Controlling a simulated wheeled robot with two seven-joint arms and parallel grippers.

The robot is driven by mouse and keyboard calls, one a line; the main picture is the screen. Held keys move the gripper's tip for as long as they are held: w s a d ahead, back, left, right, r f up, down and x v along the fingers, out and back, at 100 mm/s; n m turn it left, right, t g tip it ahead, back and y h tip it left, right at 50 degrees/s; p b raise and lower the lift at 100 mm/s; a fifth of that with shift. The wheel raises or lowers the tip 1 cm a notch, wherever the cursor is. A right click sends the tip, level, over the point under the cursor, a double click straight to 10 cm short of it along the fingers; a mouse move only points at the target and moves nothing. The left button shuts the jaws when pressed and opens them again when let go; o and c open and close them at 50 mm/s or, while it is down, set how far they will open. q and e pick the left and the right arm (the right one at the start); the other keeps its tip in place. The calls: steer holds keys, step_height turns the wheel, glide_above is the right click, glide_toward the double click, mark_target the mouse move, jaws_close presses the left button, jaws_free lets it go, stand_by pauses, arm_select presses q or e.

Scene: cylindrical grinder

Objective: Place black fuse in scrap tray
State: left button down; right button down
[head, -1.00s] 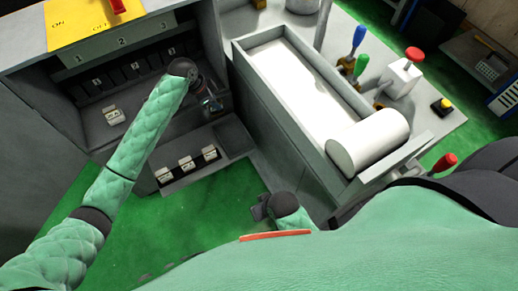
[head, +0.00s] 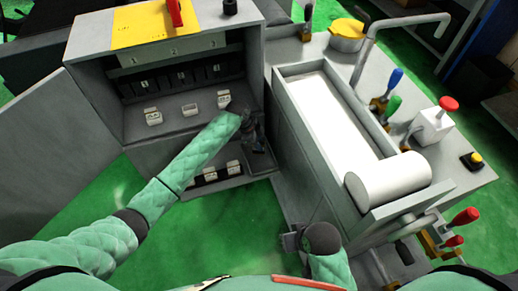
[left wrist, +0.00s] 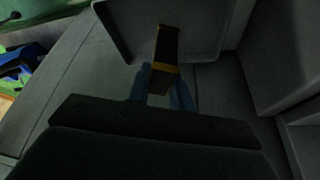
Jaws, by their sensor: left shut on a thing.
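My left gripper (head: 252,135) is at the right side of the open cabinet, above the right end of its lower shelf. In the left wrist view its blue fingers (left wrist: 162,88) are shut on the black fuse (left wrist: 166,46), which has an orange-yellow band. The fuse points away from the gripper, over a grey tray (left wrist: 205,50) with raised walls. I cannot tell whether it touches the tray. In the head view the fuse is not clear, and the tray is mostly behind the gripper. My right gripper (head: 291,241) hangs low over the green floor; its jaws are unclear.
White fuse holders (head: 153,117) sit on the cabinet's upper ledge, and more white pieces (head: 209,170) sit on the lower shelf left of my gripper. The grinder (head: 325,120) with its white roll stands close on the right. Open green floor (head: 215,225) lies in front.

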arm_select(q)
step_height(320, 180, down, 3)
steer(key=shift+f, duration=0.4)
arm_select(e)
steer(key=shift+s+d+r, duration=0.1)
steer(key=shift+d+r, duration=0.15)
steer(key=shift+d, duration=0.1)
arm_select(q)
steer(key=shift+f, duration=0.15)
steer(key=c, duration=1.3)
jaws_free()
steer(key=shift+o, duration=0.2)
arm_select(e)
steer(key=shift+a, duration=0.1)
